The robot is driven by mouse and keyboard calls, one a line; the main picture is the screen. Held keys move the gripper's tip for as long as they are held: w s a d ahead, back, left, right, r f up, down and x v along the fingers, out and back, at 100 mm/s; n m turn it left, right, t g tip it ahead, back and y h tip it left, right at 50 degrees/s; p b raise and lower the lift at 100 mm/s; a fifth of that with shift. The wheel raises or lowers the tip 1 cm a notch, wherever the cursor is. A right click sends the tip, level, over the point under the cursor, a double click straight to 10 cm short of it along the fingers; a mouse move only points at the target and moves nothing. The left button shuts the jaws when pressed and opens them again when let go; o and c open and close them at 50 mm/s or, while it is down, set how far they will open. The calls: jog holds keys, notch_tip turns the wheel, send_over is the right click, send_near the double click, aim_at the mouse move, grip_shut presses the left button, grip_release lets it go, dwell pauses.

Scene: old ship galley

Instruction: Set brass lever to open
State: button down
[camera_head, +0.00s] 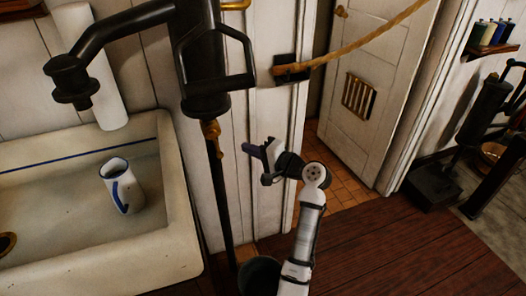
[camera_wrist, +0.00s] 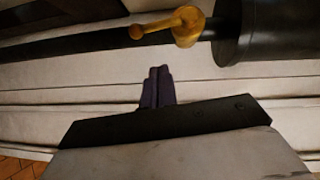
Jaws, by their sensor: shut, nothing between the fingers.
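The brass lever (camera_head: 211,135) is a small brass fitting on the thin black pipe just below the black pump body (camera_head: 205,60). In the wrist view the brass lever (camera_wrist: 185,25) shows a thick boss and a short arm with a round knob. Its arm lies slightly slanted along the pipe, pointing away from the pump body. My gripper (camera_head: 250,152) is to the right of the lever and a little lower, apart from it. Its dark fingers (camera_wrist: 156,73) are shut together and empty, below the lever's arm in the wrist view.
A cream sink (camera_head: 170,235) with a white, blue-marked mug (camera_head: 122,186) stands at the left. A dark bucket (camera_head: 259,275) sits on the floor below the pipe. A rope (camera_head: 365,40) hangs across the doorway from a dark wall bracket (camera_head: 290,70).

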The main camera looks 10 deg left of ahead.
aim_at(217, 145)
jog(key=a, duration=0.2)
jog(key=a+p, duration=0.1)
jog(key=a, duration=0.3)
jog(key=shift+s+f+p, duration=0.3)
jog(key=shift+f+p, duration=0.05)
jog(key=shift+s+a+f+m, duration=0.15)
jog(key=shift+s+a+m, duration=0.15)
jog(key=shift+a, duration=0.15)
